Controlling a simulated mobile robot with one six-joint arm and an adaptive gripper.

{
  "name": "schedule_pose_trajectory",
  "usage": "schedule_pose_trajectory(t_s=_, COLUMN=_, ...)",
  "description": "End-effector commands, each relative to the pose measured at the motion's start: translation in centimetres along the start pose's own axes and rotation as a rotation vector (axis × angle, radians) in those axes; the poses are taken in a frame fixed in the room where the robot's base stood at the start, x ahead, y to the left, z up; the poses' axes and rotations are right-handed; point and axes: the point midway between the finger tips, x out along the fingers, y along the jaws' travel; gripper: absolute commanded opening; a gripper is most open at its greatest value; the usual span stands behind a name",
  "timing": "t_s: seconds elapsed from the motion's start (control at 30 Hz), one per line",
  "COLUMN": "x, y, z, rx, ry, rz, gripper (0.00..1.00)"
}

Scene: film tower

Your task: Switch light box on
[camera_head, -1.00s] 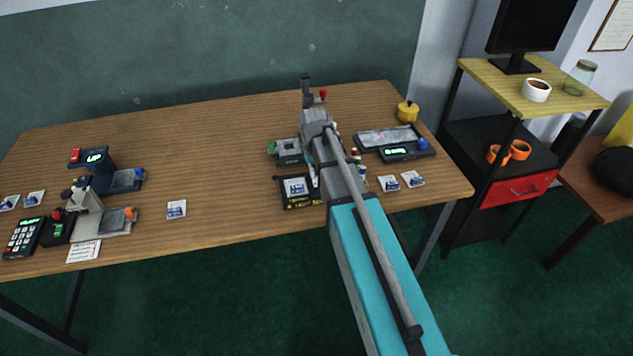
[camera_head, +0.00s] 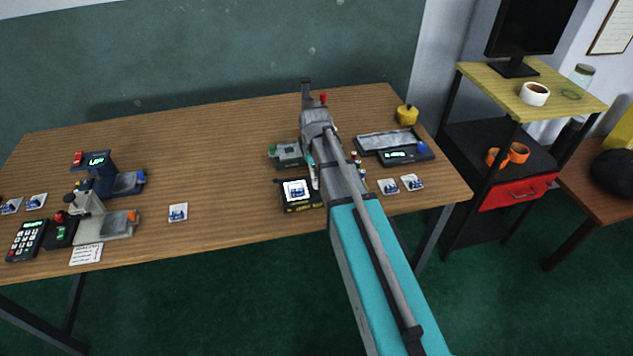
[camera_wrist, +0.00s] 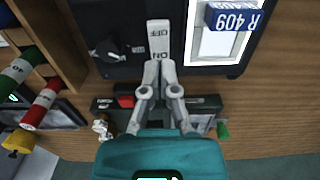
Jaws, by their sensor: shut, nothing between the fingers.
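The light box (camera_head: 301,208) is a dark box near the front of the table, left of my arm. In the wrist view its black top (camera_wrist: 118,22) carries a pale rocker switch (camera_wrist: 158,38) marked OFF and ON, and a black knob (camera_wrist: 109,50). Its panel (camera_wrist: 214,50) shows bright white, with a blue tag reading R 409 over it. My gripper (camera_wrist: 160,66) is shut and empty. Its fingertips are at the ON end of the switch; I cannot tell whether they press it. In the head view my arm hides the fingertips.
A grey device (camera_head: 288,155) stands behind the light box. Small rolls, one green (camera_wrist: 20,66) and one red (camera_wrist: 42,102), lie beside it. A tray device (camera_head: 392,146) and yellow pot (camera_head: 406,115) are at right.

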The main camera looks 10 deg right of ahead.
Motion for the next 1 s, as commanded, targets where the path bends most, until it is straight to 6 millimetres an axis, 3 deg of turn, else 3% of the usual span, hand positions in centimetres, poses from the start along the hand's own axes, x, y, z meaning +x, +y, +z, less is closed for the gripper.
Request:
schedule_pose_trajectory(t_s=0.7, x=-4.3, y=0.0, z=0.0, rx=0.000, ry=0.000, rz=0.000, gripper=0.00)
schedule_pose_trajectory(t_s=1.0, x=-5.2, y=0.0, z=0.0, rx=0.000, ry=0.000, rz=0.000, gripper=0.00)
